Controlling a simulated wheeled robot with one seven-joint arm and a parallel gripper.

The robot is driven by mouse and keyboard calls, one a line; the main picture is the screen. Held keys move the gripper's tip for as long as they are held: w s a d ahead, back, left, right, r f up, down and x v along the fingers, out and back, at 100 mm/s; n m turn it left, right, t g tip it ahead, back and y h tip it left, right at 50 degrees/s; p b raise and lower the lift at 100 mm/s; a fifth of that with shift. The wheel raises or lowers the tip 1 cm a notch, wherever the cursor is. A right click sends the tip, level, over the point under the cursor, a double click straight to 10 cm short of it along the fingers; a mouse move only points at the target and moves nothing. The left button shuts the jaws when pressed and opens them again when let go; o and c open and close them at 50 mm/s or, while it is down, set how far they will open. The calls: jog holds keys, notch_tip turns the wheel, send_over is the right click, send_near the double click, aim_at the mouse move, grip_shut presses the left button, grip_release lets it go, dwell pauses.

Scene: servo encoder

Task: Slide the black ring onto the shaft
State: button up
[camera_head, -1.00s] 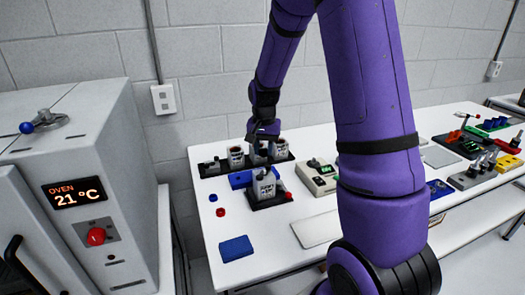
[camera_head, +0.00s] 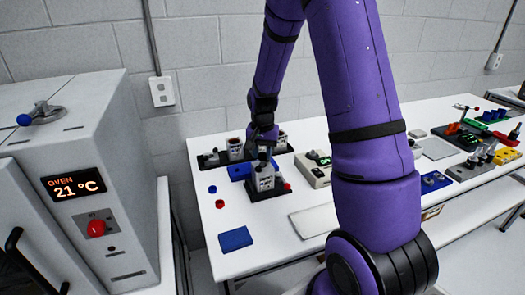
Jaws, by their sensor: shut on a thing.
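My gripper (camera_head: 263,162) points down, directly over a grey servo unit (camera_head: 266,182) with a label on its front, which stands upright in a black base (camera_head: 262,197). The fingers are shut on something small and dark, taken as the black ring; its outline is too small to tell. The shaft on top of the servo unit is hidden behind the fingers, so I cannot tell whether the ring is around it or above it.
Behind stands a black rack with more grey units (camera_head: 235,149). A blue block (camera_head: 239,172) lies behind the front base. An instrument (camera_head: 315,168) stands right. The front table is mostly clear.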

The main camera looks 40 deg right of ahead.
jog(key=shift+f, duration=0.85)
jog(key=o, duration=1.3)
jog(key=shift+r, duration=0.1)
jog(key=shift+r, duration=3.1)
